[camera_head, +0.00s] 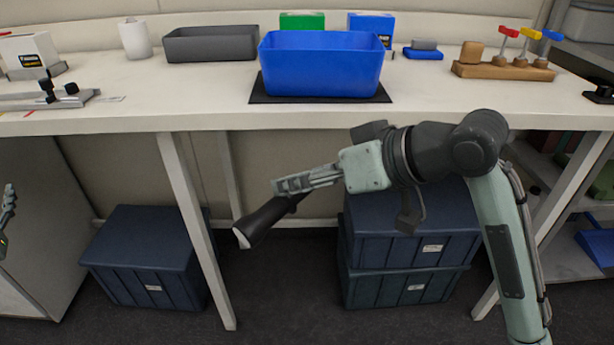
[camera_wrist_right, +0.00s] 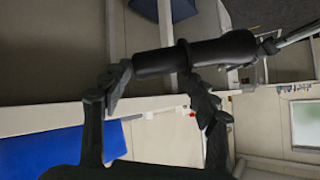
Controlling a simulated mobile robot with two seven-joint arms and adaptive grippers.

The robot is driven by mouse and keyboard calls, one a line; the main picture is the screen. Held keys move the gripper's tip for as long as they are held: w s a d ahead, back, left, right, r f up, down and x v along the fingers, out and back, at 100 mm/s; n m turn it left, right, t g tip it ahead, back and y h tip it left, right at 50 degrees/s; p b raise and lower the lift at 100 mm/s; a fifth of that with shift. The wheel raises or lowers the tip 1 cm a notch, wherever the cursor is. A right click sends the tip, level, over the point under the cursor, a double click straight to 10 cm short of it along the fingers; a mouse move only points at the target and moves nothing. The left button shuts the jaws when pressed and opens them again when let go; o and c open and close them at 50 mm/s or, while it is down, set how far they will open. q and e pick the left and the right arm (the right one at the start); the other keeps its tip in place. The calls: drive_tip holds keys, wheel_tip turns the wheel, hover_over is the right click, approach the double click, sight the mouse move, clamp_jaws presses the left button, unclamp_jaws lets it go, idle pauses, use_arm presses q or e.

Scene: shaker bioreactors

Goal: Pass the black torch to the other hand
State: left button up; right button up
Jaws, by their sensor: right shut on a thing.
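The black torch (camera_head: 262,222) hangs in front of the bench, tilted, with its pale lens end down to the left. My right gripper (camera_head: 303,181) is shut on its upper part. In the right wrist view the torch (camera_wrist_right: 205,54) lies across the fingers of my right gripper (camera_wrist_right: 160,78). My left gripper (camera_head: 9,200) shows only as a sliver at the left edge of the head view, well apart from the torch; its fingers are too cut off to judge.
The white bench (camera_head: 210,120) stands behind, with a blue bin (camera_head: 320,72) on a black mat (camera_head: 265,97). A grey bin (camera_head: 211,46) and a wooden tool holder (camera_head: 500,71) are also on it. Dark blue crates (camera_head: 148,262) (camera_head: 412,240) stand below. Between the grippers there is open space.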

use_arm(q)
drive_tip(key=s+d+f+m+g+h, duration=0.25)
drive_tip(key=d+f+g, duration=0.45)
drive_tip(key=d+f, duration=1.3)
drive_tip(key=s+d+f+m+g+h, duration=0.1)
drive_tip(key=s+d+f+g+h, duration=0.1)
drive_tip(key=s+d, duration=0.3)
drive_tip(key=s+d+f+m+g+h, duration=0.1)
drive_tip(key=s+d+f, duration=0.4)
drive_tip(key=d, duration=0.6)
drive_tip(key=s+d+f+m+g+h, duration=0.2)
drive_tip(key=s+d, duration=0.3)
drive_tip(key=d, duration=0.4)
drive_tip(key=shift+s+f+g+h, duration=0.2)
drive_tip(key=shift+f+g+h, duration=0.5)
drive_tip(key=shift+g, duration=0.2)
